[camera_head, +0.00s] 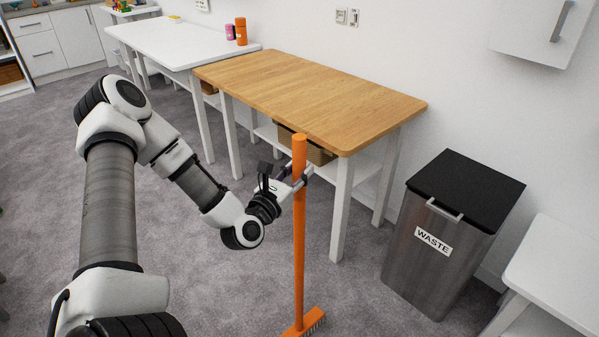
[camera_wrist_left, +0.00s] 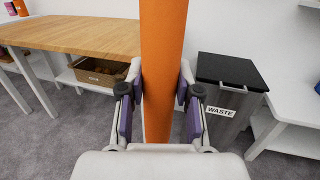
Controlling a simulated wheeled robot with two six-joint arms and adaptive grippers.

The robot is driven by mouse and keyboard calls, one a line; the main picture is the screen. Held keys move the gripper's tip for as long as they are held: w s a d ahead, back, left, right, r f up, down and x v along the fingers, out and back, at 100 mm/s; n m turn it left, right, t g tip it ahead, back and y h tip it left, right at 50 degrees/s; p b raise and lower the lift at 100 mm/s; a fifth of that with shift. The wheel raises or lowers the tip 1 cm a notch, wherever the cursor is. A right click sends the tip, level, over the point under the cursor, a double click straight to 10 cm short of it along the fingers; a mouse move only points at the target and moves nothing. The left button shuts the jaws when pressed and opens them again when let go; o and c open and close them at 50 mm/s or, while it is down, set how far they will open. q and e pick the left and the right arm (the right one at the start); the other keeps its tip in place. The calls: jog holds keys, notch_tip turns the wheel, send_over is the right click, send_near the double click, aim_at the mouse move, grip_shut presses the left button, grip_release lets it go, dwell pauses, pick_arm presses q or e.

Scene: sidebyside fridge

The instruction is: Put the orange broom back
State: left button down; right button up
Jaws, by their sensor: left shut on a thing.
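The orange broom (camera_head: 299,230) stands upright in the head view, its handle rising in front of the wooden table. My left gripper (camera_head: 301,178) is shut around the upper part of the handle. In the left wrist view the orange handle (camera_wrist_left: 162,70) runs vertically between the two purple-padded fingers. I cannot tell whether the bristles touch the floor. My right gripper is not in view.
A wooden-topped table (camera_head: 310,92) stands behind the broom, with a basket (camera_head: 318,152) on its lower shelf. A grey WASTE bin (camera_head: 440,245) with a black lid is to the right, beside a white table (camera_head: 565,265). A white table (camera_head: 170,40) is farther back. Grey carpet lies open around the broom.

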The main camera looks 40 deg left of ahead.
pick_arm(q)
jog(key=shift+s, duration=0.2)
jog(key=c, duration=0.8)
grip_release()
